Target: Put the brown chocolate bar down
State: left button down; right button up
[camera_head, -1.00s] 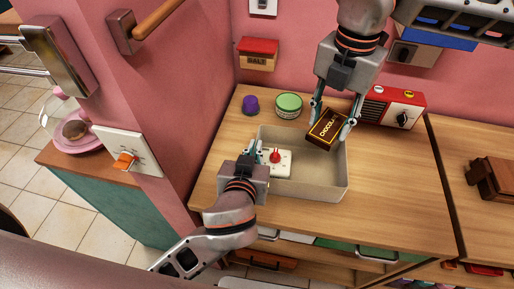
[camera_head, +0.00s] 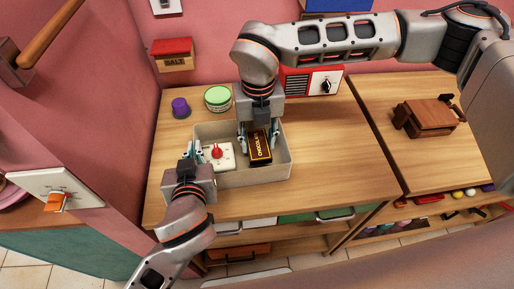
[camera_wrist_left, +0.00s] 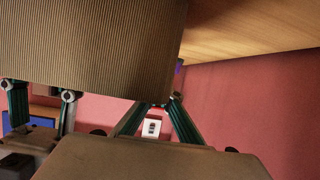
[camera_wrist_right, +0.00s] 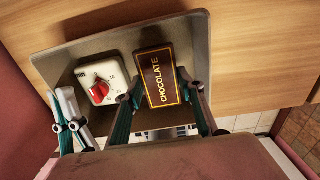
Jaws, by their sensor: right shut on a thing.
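The brown chocolate bar (camera_head: 260,147), with gold lettering and border, is inside the beige bin (camera_head: 275,177), on its right side. It also shows in the right wrist view (camera_wrist_right: 160,78). My right gripper (camera_head: 258,143) reaches down from above and is shut on the bar, a finger on each side. I cannot tell whether the bar touches the bin floor. My left gripper (camera_head: 190,158) is at the bin's left end, its fingers apart. In the left wrist view a ribbed panel (camera_wrist_left: 90,45) hides its fingertips.
A white timer with a red knob (camera_head: 217,155) lies in the bin, left of the bar. A green-lidded tub (camera_head: 218,98) and a purple item (camera_head: 180,107) stand behind it. A red radio (camera_head: 313,82) is at the back. The counter right of the bin is clear.

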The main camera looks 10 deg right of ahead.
aim_at(258, 144)
jog(key=shift+f, duration=1.75)
jog(key=o, duration=1.1)
jog(key=shift+f, duration=0.15)
jog(key=shift+o, duration=0.2)
notch_tip(258, 144, up, 12)
jog(key=shift+r, duration=0.15)
pick_arm(q)
jog(key=c, duration=2.2)
grip_release()
